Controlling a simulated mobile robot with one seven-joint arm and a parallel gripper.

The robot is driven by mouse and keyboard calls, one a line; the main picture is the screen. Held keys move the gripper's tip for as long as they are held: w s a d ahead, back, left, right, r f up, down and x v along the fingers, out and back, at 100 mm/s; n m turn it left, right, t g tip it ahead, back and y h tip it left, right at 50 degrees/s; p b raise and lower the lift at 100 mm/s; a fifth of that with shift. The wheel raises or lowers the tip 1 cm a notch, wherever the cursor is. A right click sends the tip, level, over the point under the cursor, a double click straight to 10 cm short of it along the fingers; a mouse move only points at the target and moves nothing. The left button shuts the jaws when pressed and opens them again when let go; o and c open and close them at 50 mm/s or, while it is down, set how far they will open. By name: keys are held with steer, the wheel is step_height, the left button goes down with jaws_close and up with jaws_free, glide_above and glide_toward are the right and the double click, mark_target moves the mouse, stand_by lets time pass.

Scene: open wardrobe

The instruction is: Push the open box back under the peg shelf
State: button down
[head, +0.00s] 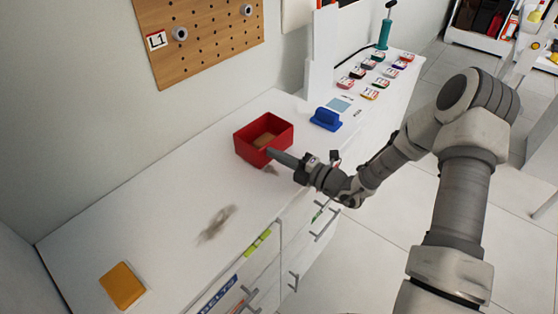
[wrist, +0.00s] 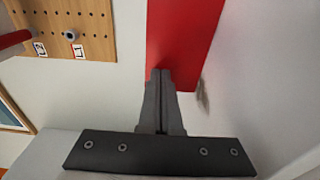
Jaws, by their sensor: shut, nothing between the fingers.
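The open red box (head: 251,149) stands on the white counter, with something brown inside. The peg board (head: 200,37), with its two grey pegs and an L1 label, is on the wall behind and to the left of the box. My gripper (head: 270,152) is shut and empty, its fingertips at the front right wall of the box. In the wrist view, the shut fingers (wrist: 160,74) point at the red box wall (wrist: 188,38); I cannot tell if they touch it. The peg board (wrist: 78,22) shows at upper left there.
A blue object (head: 326,119) stands on the counter (head: 160,225) just right of the box. A yellow sponge-like block (head: 122,285) lies at the near left. A grey smudge (head: 217,223) marks the clear counter between. Several small containers and a green pump (head: 386,28) are farther back.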

mark_target(264, 120)
steer(key=w+a, duration=0.1)
steer(key=w, duration=0.4)
steer(key=w+a, duration=0.1)
steer(key=w, duration=0.3)
steer(key=w+a, duration=0.1)
steer(key=w, duration=0.4)
steer(key=shift+w, duration=0.35)
steer(key=shift+s+d, duration=0.1)
